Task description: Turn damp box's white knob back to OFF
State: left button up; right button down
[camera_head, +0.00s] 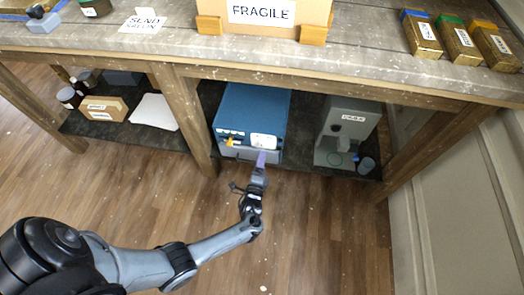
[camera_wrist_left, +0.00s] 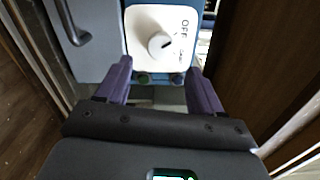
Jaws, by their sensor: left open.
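The damp box (camera_head: 253,103) is a blue cabinet on the shelf under the counter. Its front carries a white plate (camera_head: 264,141), also in the left wrist view (camera_wrist_left: 143,22). On that plate sits the round white knob (camera_wrist_left: 161,46) with a short dark mark, and the word OFF is printed above and right of it. I cannot tell exactly which label the mark points at. My left gripper (camera_head: 261,160) is at the front of the box. In the left wrist view its purple fingers (camera_wrist_left: 159,80) are open, just short of the knob, one to each side, with nothing between them. My right gripper is out of view.
The counter overhangs above. The floor in front is clear.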

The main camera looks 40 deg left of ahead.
pick_arm(q)
jog(key=shift+p+v, duration=0.6)
jog(key=shift+v, duration=1.55)
